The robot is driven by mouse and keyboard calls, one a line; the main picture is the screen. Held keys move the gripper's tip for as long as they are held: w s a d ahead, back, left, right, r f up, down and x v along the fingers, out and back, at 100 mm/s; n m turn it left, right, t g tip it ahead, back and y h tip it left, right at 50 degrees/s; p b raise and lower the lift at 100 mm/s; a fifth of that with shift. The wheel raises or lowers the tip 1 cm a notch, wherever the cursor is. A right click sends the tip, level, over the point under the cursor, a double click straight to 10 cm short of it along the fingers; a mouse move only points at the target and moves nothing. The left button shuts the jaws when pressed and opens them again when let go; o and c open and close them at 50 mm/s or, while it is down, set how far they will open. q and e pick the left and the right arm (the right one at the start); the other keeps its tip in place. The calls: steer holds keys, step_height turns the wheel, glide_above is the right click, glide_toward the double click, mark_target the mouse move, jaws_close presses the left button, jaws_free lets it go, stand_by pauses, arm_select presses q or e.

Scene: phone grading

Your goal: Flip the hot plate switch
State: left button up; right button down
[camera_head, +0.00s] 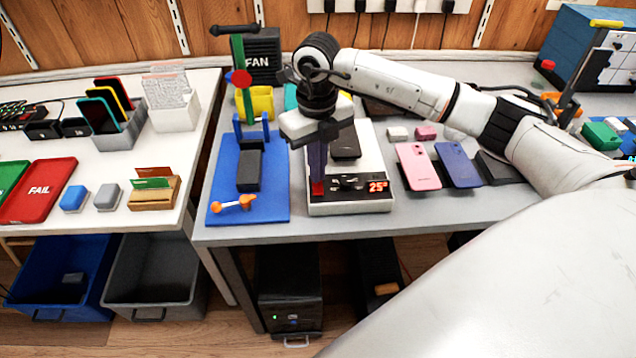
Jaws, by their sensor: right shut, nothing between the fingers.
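The hot plate (378,163) is a white box on the grey table, with a dark front panel, a dark knob or control in its middle and a red "25°" display at its right. A dark phone (346,143) lies on its top. A red switch (318,188) shows at the left of the panel. My right gripper (317,178) points down over the red switch, its fingers shut and empty. The tips appear at or very near the switch; I cannot tell whether they touch. My left gripper is not in view.
A blue mat (270,205) with a clamp stand and orange tool lies left of the hot plate. Pink (418,167) and blue (457,165) phones lie to its right. The white table (140,210) holds red and green trays. Bins stand below.

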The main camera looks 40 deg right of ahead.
step_height(320, 180, up, 6)
steer(key=p, duration=0.3)
steer(key=shift+p, duration=0.4)
steer(key=shift+a, duration=0.1)
